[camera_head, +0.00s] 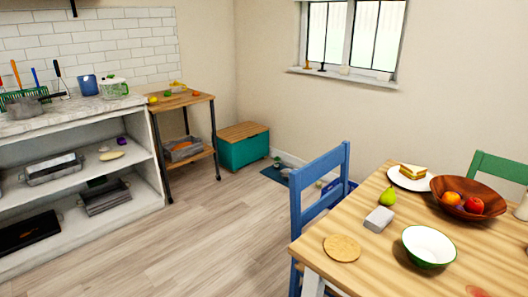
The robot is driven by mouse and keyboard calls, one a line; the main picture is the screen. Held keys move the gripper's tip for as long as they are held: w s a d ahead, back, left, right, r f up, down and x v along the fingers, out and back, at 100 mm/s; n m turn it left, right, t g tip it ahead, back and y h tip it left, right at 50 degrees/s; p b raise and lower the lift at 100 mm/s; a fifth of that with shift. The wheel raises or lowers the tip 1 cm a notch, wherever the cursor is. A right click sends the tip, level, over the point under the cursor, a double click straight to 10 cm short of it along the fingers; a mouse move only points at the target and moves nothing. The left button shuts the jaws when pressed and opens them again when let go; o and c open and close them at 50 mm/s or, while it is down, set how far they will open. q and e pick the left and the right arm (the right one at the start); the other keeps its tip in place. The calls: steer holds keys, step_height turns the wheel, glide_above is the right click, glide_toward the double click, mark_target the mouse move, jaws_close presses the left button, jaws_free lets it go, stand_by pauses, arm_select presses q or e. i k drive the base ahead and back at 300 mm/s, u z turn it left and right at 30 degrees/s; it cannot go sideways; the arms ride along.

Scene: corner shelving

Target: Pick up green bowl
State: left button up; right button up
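The green bowl (429,246) stands upright on the wooden dining table at the lower right of the head view. Its outside and rim are green and its inside is white and looks empty. It is apart from the things around it. Neither my left nor my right gripper shows in this view.
The table (358,274) also bears a brown fruit bowl (468,199), a plate with a sandwich (411,176), a pear (388,197), a grey block (379,219) and a round board (342,247). A blue chair (296,213) stands at its left. Open floor (205,245) lies between table and shelving.

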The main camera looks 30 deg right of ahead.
mark_target(427, 248)
steer(key=i, duration=2.8)
steer(key=z, duration=3.85)
